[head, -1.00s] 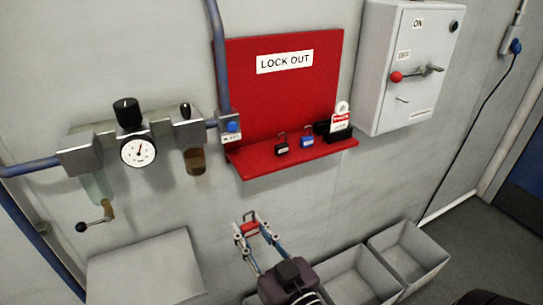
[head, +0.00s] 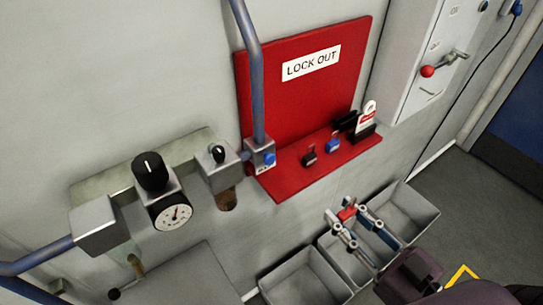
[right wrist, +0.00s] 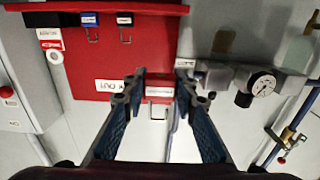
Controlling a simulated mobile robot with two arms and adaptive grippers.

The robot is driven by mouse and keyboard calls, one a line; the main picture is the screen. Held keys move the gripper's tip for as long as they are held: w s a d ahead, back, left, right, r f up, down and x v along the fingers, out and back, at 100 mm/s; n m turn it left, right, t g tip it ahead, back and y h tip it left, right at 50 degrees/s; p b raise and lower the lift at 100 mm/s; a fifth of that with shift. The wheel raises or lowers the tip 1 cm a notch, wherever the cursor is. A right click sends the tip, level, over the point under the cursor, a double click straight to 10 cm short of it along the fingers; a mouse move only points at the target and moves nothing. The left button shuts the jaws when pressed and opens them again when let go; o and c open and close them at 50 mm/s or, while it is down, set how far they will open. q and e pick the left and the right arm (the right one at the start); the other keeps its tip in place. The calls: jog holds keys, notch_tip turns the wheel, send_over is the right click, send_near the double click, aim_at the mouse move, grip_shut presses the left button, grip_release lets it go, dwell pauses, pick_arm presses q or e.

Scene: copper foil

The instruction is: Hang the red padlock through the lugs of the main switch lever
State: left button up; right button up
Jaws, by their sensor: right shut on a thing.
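The red padlock (head: 348,210) is held between the fingertips of my right gripper (head: 349,215). In the right wrist view the padlock (right wrist: 159,90) sits between both fingertips (right wrist: 158,88), its shackle pointing down in that picture. The main switch lever (head: 441,65) with its red knob is on the grey switch box (head: 412,80) at the upper right of the head view. The padlock is apart from the lever, below and left of it. The lugs are too small to make out. My left gripper is not in view.
The red lock-out board's shelf (head: 290,180) carries a black padlock (head: 310,159), a blue padlock (head: 333,146) and a tag stand (head: 366,122). Grey bins (head: 420,205) stand below. A gauge (head: 172,216) and blue pipe (head: 249,60) are on the left.

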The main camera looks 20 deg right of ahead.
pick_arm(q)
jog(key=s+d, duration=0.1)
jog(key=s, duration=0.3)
pick_arm(e)
jog(key=x, duration=0.3)
jog(key=b, duration=0.7)
send_over(282, 179)
jog(key=v, duration=0.3)
jog(key=shift+s, duration=0.2)
jog(key=shift+b+x, duration=0.65)
jog(key=shift+x, duration=0.8)
notch_tip(282, 179, down, 6)
jog(key=shift+f+p, duration=0.2)
jog(key=shift+p, duration=0.1)
jog(key=shift+w+f, duration=0.15)
jog(key=shift+w, duration=0.05)
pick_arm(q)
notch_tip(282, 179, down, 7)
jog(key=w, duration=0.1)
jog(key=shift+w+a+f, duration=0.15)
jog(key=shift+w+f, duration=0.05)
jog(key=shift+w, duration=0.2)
pick_arm(e)
jog(key=shift+f, duration=0.1)
jog(key=shift+f, duration=0.1)
